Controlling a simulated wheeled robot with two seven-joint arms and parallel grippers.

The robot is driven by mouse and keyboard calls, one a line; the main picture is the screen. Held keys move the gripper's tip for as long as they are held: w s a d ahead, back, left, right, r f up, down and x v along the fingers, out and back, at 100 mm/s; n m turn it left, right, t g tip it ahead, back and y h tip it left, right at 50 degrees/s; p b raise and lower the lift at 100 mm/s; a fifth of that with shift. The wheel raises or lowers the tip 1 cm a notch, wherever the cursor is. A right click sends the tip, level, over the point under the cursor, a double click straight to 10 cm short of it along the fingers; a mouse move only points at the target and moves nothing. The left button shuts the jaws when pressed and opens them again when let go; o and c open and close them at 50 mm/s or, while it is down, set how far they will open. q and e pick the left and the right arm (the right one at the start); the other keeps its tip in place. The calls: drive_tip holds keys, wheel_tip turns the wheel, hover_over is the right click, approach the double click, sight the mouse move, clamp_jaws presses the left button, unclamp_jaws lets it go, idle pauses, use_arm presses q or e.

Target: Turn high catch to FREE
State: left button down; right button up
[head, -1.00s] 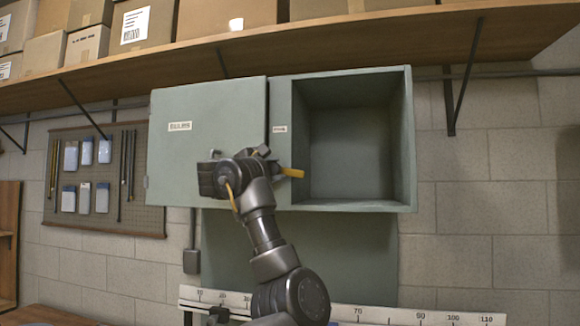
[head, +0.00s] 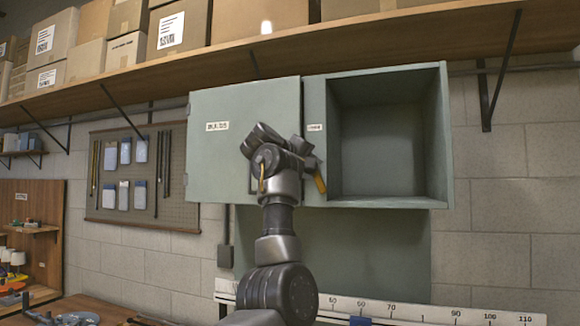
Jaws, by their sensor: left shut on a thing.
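A green wall cabinet has a shut door (head: 235,140) on its left, with a label that seems to read BULBS. The catch (head: 320,183), with a yellow-orange end, is at the door's right edge on the strip between door and open compartment. It points steeply down, leaning a little right. My left gripper (head: 310,157) is shut on the catch; its wrist and fingers hide the catch's pivot and upper part. A small label (head: 315,127) above it is too small to read. My right gripper is not in view.
The open compartment (head: 385,135) to the right is empty. A wooden shelf with boxes (head: 270,68) runs above the cabinet. A pegboard (head: 180,215) hangs left, and a white ruler strip (head: 410,311) runs below.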

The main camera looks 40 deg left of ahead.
use_arm(q)
drive_tip(key=shift+s+a+r+m+g+y, duration=0.1)
drive_tip(key=shift+r+m+g+y, duration=0.15)
drive_tip(key=shift+m, duration=0.35)
drive_tip(key=shift+s+r+m+g+y, duration=0.15)
drive_tip(key=shift+m+y, duration=0.2)
drive_tip(key=shift+m, duration=0.25)
drive_tip(key=shift+w+m+y, duration=0.15)
drive_tip(key=shift+m+y, duration=0.15)
drive_tip(key=shift+m, duration=0.2)
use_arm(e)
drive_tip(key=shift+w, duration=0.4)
